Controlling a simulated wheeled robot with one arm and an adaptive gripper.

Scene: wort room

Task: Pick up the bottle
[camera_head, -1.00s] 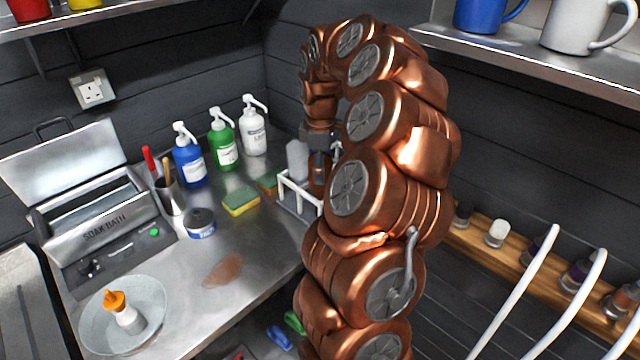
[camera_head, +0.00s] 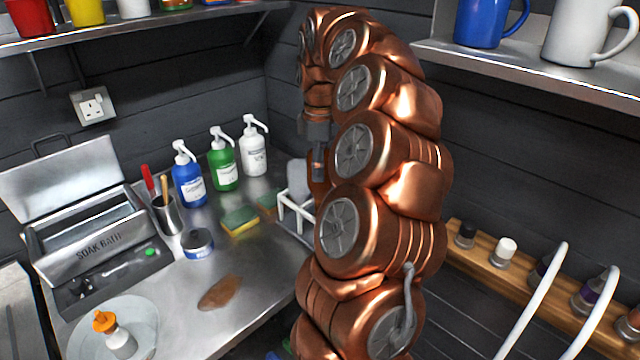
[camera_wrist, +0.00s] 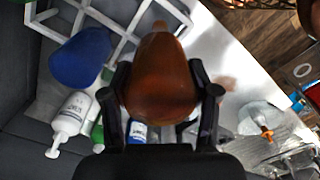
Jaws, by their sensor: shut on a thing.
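The bottle (camera_wrist: 160,85) is brown and sits between the two black fingers of my gripper (camera_wrist: 160,95) in the wrist view. My gripper is shut on it, with a finger against each side. In the head view my gripper (camera_head: 318,150) is over the white rack (camera_head: 284,210) at the back right of the steel counter, and my arm hides much of it. Only a sliver of the brown bottle (camera_head: 318,172) shows there.
A pale rounded item (camera_head: 298,176) stands by the rack. Blue (camera_head: 188,182), green (camera_head: 223,167) and white (camera_head: 254,152) pump bottles stand left of it. A sponge (camera_head: 240,221), tin (camera_head: 198,243) and brown spill (camera_head: 220,292) lie on the counter. Shelves hang above.

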